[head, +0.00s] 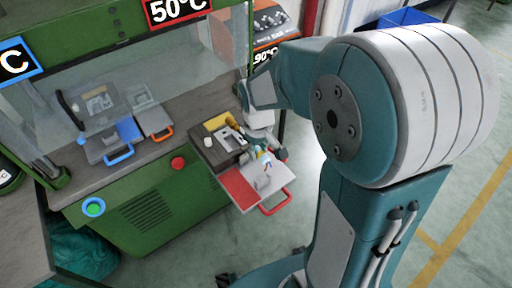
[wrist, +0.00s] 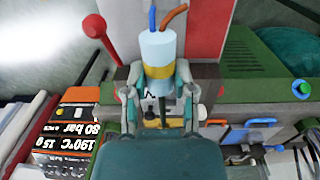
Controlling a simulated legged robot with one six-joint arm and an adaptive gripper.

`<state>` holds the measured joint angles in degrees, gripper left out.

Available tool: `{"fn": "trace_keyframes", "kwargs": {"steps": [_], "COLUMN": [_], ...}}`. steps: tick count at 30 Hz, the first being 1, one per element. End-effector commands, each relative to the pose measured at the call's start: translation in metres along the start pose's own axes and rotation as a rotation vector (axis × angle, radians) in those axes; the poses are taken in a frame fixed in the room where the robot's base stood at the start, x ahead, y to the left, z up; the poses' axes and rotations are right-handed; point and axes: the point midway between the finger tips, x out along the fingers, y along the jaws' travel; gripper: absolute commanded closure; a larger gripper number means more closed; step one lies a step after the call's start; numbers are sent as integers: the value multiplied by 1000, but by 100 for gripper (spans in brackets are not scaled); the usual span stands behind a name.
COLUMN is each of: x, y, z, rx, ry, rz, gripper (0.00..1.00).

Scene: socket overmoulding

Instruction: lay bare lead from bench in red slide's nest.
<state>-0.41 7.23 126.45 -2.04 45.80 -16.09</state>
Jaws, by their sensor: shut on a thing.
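My gripper (wrist: 160,98) is shut on the lead (wrist: 158,48), a pale blue-white cylinder with a yellow band and blue and brown wire ends at the top of the wrist view. In the head view, my gripper (head: 268,146) and the lead (head: 265,160) are over the drawn-out red slide (head: 238,188). The red slide carries a grey plate and a red handle (head: 276,206); its red surface also shows behind the lead in the wrist view (wrist: 216,22). The nest is partly hidden by my gripper, and I cannot tell whether the lead touches it.
A blue-handled slide (head: 112,143) and an orange-handled slide (head: 158,122) are on the green machine to the left. A red button (head: 178,163) and a blue-green button (head: 93,207) stick out of its front.

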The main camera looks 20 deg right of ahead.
Motion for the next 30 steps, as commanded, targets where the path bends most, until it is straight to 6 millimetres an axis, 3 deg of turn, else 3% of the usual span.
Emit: {"fn": "trace_keyframes", "kwargs": {"steps": [30], "x": [61], "y": [-4], "z": [0], "rx": [-2], "ry": [-1], "rz": [1], "gripper": [100]}}
